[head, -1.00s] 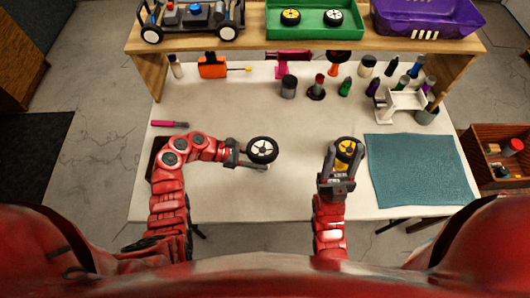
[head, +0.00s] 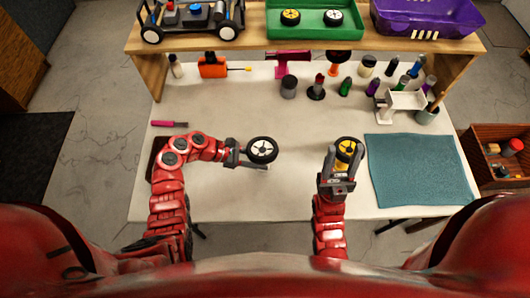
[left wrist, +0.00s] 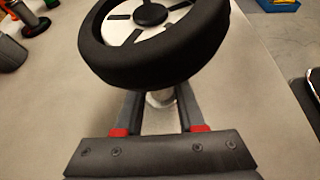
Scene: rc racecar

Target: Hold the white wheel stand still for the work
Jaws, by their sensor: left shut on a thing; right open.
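A black-tyred wheel with a white spoked rim (head: 262,150) sits at the middle left of the table. In the left wrist view this wheel (left wrist: 150,40) is tilted in the picture, above a small pale stand post (left wrist: 160,99). My left gripper (head: 250,160) is shut on that white wheel stand, just below the tyre; the wheel hides most of the stand. A wheel with a yellow rim (head: 346,149) is to the right. My right gripper (head: 343,162) is open, its fingers around or over the yellow wheel's near side; I cannot tell whether they touch it.
A teal mat (head: 418,170) lies on the right of the table. Bottles, a white rack (head: 400,104) and a grey cup (head: 427,115) stand at the back. A pink-handled tool (head: 169,124) lies at left. A wooden shelf (head: 350,43) spans the back.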

